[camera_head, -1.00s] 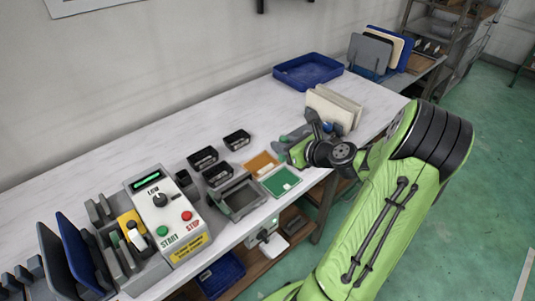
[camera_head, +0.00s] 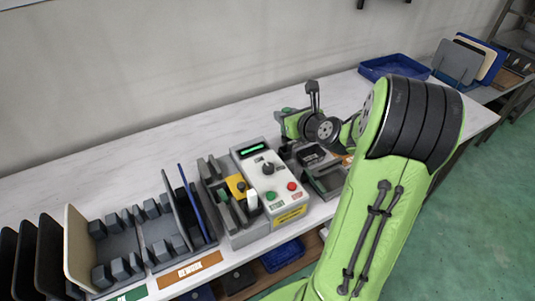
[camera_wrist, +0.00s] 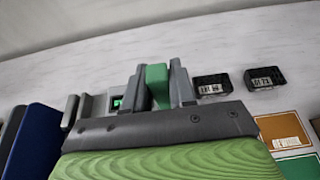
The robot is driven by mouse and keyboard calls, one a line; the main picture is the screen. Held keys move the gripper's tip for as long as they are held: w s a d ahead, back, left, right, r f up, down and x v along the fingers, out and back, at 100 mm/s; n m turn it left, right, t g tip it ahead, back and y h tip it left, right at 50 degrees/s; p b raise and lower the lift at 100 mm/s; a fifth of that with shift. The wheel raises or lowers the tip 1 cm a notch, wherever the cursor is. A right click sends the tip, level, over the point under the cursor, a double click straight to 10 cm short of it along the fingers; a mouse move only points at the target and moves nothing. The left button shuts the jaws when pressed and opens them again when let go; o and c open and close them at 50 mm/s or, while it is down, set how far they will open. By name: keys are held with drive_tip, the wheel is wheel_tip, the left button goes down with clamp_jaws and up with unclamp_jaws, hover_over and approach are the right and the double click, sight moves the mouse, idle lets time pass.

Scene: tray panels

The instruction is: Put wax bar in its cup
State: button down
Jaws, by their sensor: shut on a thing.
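A green bar, which I take for the wax bar (camera_wrist: 157,84), stands upright between the two grey fingers of my gripper (camera_wrist: 158,90) in the wrist view. My gripper is shut on it and holds it over the bench. In the head view my gripper (camera_head: 284,120) is behind the control box and the black cups, and its fingertips are too small to read. Two small black cups with white labels stand to its right in the wrist view, one nearer (camera_wrist: 212,88) and one farther right (camera_wrist: 264,78). I cannot tell which cup belongs to the bar.
The control box (camera_head: 273,185) with its knob and buttons stands in front of my gripper. Racks with upright panels (camera_head: 140,245) fill the left of the bench. A blue tray (camera_head: 394,66) lies at the back right. White bench top (camera_head: 170,130) is clear along the wall.

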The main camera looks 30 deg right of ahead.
drive_tip(key=f+b, duration=0.2)
drive_tip(key=f, duration=0.3)
drive_tip(key=f+b, duration=0.2)
drive_tip(key=f, duration=0.2)
drive_tip(key=shift+s+d+f, duration=0.1)
drive_tip(key=shift+d+f, duration=0.1)
drive_tip(key=shift+f, duration=0.15)
drive_tip(key=shift+r, duration=0.2)
drive_tip(key=c, duration=0.9)
unclamp_jaws()
drive_tip(key=shift+f, duration=0.15)
drive_tip(key=shift+s+d+r, duration=0.1)
drive_tip(key=shift+s+r, duration=0.1)
drive_tip(key=shift+r, duration=0.1)
drive_tip(key=p+v, duration=0.2)
drive_tip(key=v, duration=0.9)
drive_tip(key=shift+s+r, duration=0.15)
drive_tip(key=shift+s, duration=0.1)
